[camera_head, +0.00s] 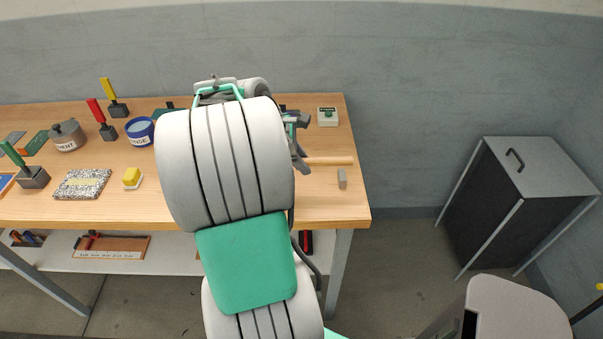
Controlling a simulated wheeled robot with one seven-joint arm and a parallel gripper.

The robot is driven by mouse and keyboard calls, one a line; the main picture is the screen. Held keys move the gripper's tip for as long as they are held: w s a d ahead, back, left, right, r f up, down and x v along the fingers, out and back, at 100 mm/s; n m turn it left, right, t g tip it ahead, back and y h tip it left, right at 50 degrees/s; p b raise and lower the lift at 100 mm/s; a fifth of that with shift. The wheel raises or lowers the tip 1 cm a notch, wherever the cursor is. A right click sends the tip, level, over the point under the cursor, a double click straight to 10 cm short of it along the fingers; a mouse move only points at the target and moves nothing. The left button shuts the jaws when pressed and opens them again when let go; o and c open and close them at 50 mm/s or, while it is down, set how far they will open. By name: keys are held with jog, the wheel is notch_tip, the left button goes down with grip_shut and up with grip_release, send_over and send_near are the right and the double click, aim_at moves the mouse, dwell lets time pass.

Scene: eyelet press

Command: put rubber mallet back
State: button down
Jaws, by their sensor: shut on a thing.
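The rubber mallet shows only as a pale wooden handle (331,160) that points right, over the right end of the workbench. Its head is hidden behind my arm and gripper. My gripper (301,158) shows in part at the right edge of my arm, at the left end of the handle. It is shut on the mallet. Its fingertips are small and partly covered. I cannot tell whether the handle touches the bench top. No marked place for the mallet can be made out.
The wooden workbench (308,211) has a small grey block (342,179) and a labelled box (327,117) at its right. A dark cabinet (490,205) stands right, across open floor.

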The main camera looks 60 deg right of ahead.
jog(key=d+f, duration=0.2)
jog(key=f, duration=0.1)
jog(key=shift+w+d, duration=0.15)
jog(key=shift+w, duration=0.25)
jog(key=shift+f, duration=1.35)
jog(key=shift+f, duration=0.15)
jog(key=c, duration=1.3)
grip_release()
